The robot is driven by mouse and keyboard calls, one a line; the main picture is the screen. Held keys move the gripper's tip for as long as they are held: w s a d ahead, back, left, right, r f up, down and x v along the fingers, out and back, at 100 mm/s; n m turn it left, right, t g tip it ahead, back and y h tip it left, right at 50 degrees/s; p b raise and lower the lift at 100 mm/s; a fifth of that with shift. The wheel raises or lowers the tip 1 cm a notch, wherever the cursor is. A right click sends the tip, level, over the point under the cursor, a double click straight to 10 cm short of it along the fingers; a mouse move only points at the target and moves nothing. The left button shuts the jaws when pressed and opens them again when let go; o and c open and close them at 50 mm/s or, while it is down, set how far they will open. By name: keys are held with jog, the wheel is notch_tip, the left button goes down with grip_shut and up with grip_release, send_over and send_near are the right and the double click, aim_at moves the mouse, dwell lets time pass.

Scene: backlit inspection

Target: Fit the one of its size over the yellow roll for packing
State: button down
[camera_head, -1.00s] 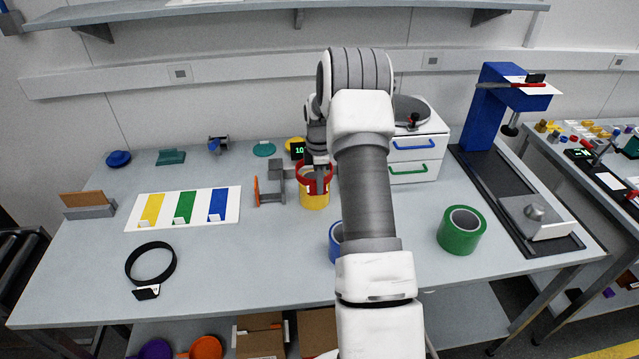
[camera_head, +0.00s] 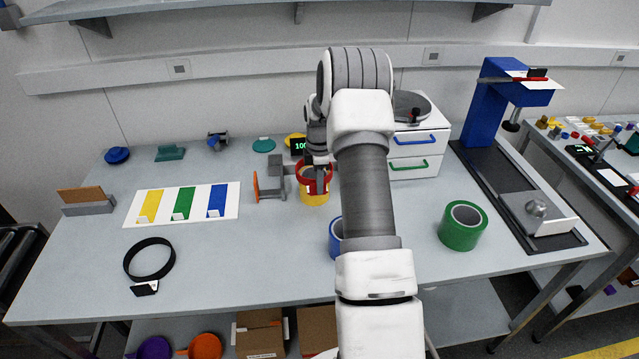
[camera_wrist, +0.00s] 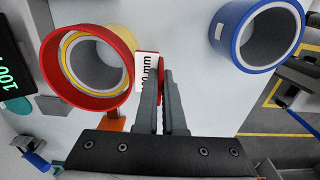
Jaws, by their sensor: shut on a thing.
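The yellow roll (camera_head: 313,200) stands on the table in the head view. A red ring (camera_head: 304,176) sits around its upper part, with yellow showing below. In the wrist view the red ring (camera_wrist: 128,92) encircles the yellow roll (camera_wrist: 67,50), and the roll's yellow rim and grey core show inside it. My gripper (camera_wrist: 160,75) is shut on the red ring's side tab, beside a white label ending in "0 mm". In the head view my gripper (camera_head: 320,182) is partly hidden by my arm. A black ring (camera_head: 130,262) with a tag lies at the front left.
A blue roll (camera_head: 335,238) stands partly behind my arm; a green roll (camera_head: 463,226) stands at right. An orange-ended gauge (camera_head: 257,187) is close left of the yellow roll. A colour-striped board (camera_head: 232,187) lies left. White drawers (camera_head: 410,150) stand behind. The front middle is clear.

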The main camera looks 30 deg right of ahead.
jog(key=shift+f+b, duration=3)
jog(key=shift+f, duration=1.45)
jog(key=c, duration=0.9)
grip_release()
jog(key=shift+c, duration=0.2)
notch_tip(320, 180, up, 17)
jog(key=shift+r, duration=0.15)
